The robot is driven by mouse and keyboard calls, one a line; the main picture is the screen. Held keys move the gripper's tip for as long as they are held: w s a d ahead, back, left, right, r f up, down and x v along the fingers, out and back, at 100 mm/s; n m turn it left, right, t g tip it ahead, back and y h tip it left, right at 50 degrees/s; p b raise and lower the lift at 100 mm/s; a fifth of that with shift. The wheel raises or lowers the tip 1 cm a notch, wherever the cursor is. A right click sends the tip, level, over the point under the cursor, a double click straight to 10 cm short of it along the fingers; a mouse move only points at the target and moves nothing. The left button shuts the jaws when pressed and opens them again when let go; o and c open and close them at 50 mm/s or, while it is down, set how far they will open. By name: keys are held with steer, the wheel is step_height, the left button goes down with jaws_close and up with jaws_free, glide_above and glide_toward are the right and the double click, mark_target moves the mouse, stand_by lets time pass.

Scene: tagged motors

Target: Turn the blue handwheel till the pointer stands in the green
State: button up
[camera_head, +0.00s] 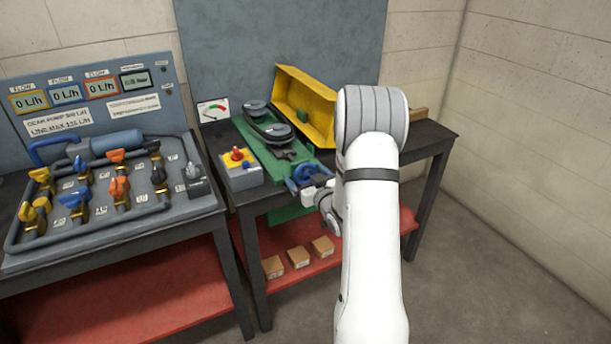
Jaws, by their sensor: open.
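The blue handwheel (305,173) sits at the front end of a green machine base (261,148) on the right-hand table. A dial gauge (213,110) with a white face stands at the back left of that table. Its face has coloured marks, but it is too small to tell exactly where the pointer stands. My gripper (312,194) is at the handwheel, just in front of and below it in the picture. Its jaws are open, though the fingers are small and partly hidden by my wrist. I cannot tell whether they touch the wheel.
A yellow guard (305,105) stands open behind two dark pulleys (270,129). A grey box with a red knob (239,167) is left of the handwheel. A panel of valves and pipes (95,195) fills the left table. Small cartons (298,257) lie on the red lower shelf.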

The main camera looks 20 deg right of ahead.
steer(key=shift+c, duration=0.3)
steer(key=c, duration=0.9)
steer(key=shift+m+b, duration=0.3)
steer(key=shift+f+m+b, duration=0.1)
steer(key=shift+m+b, duration=0.45)
steer(key=shift+m, duration=0.35)
steer(key=shift+a+m+b, duration=0.1)
steer(key=shift+m+b, duration=0.55)
steer(key=shift+m, duration=1.15)
steer(key=o, duration=1)
steer(key=shift+c, duration=0.2)
